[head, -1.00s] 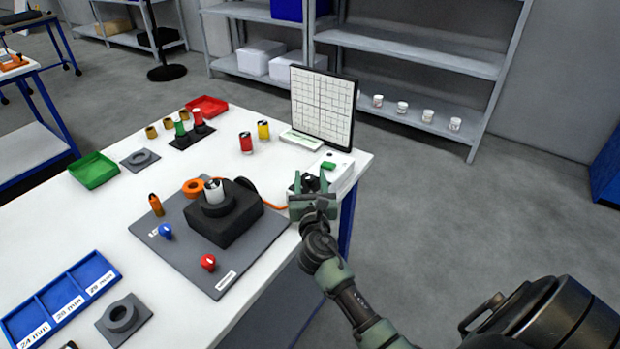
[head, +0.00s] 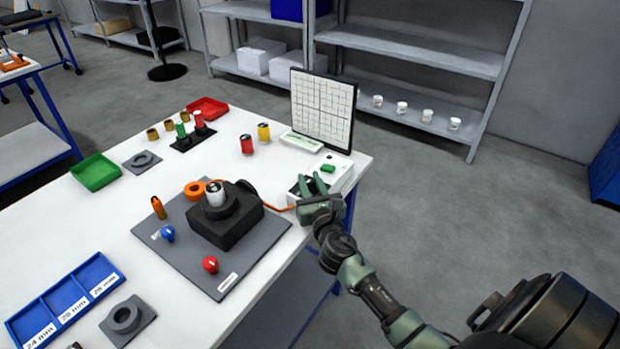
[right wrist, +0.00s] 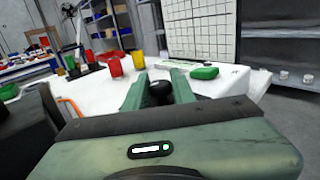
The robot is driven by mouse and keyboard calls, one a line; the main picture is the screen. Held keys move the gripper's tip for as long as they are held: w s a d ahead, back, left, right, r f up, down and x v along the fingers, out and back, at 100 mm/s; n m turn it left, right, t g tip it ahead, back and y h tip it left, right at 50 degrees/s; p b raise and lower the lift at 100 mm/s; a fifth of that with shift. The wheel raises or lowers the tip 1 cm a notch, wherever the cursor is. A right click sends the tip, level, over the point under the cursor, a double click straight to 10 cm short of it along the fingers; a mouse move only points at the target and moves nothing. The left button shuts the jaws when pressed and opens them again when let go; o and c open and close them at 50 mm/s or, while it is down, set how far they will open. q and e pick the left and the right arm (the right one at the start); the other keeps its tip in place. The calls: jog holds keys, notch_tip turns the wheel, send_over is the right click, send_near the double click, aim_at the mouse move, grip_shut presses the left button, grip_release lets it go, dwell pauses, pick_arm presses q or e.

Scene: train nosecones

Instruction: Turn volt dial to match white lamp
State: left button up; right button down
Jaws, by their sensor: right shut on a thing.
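A white box (head: 338,176) with a green button (head: 328,168) stands at the table's far right corner, below an upright grid panel (head: 323,110). My right gripper (head: 311,182) is at the near left of this box. In the right wrist view, its green fingers (right wrist: 160,78) are shut on a round black knob (right wrist: 161,92), which I take for the volt dial. The fingers hide the knob in the head view. Its pointer and scale cannot be read. I cannot make out a white lamp. My left gripper is not in view.
A grey board (head: 172,246) holds a black block (head: 225,228) with a metal cylinder, a blue knob and a red knob. An orange cable (head: 280,208) runs toward the white box. Red and yellow cans (head: 264,132) stand behind. Floor right of the table is open.

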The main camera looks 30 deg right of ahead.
jog(key=n+y, duration=0.2)
jog(key=shift+d+t+y, duration=0.1)
jog(key=shift+t+y, duration=0.2)
jog(key=shift+t, duration=0.1)
jog(key=shift+f+n+y+b, duration=0.15)
jog(key=shift+n+y+b, duration=0.3)
jog(key=shift+y, duration=0.35)
jog(key=n+y+b, duration=0.2)
jog(key=y+b, duration=0.1)
jog(key=n+y+b, duration=0.2)
jog(key=y+b, duration=0.1)
jog(key=shift+f+y+b, duration=0.2)
jog(key=shift+y+b, duration=0.1)
jog(key=shift+b, duration=0.05)
jog(key=shift+r+n+g+y+b, duration=0.3)
jog(key=shift+n+g+y+b, duration=0.35)
jog(key=shift+y+b, duration=0.3)
jog(key=c, duration=1.2)
grip_release()
